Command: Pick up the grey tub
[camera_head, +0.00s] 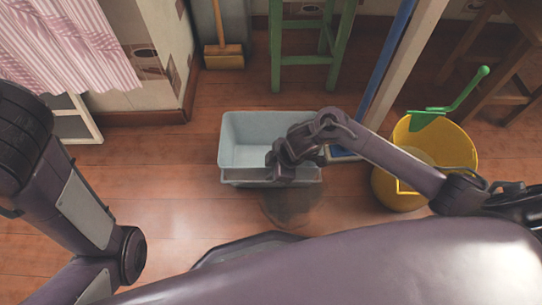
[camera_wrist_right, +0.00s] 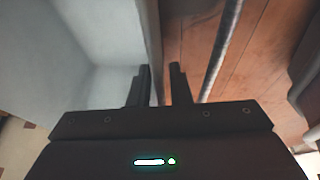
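The grey tub (camera_head: 252,135) is a pale, open rectangular tub in the middle of the head view, over the wooden floor. I see no contents in the part of its inside that shows. My right gripper (camera_head: 280,166) is at its near wall, right of the middle. In the right wrist view the tub wall (camera_wrist_right: 151,30) runs between the two close-set fingers (camera_wrist_right: 162,88), one inside and one outside, with little gap. The gripper looks shut on this wall. I cannot tell whether the tub rests on the floor. My left arm shows at the left, its gripper out of view.
A yellow bucket (camera_head: 437,150) with a green brush (camera_head: 455,100) stands right of the tub. A green stool (camera_head: 305,58) and a broom (camera_head: 224,56) are behind. A dark patch (camera_head: 290,207) lies on the floor before the tub. Floor left of the tub is clear.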

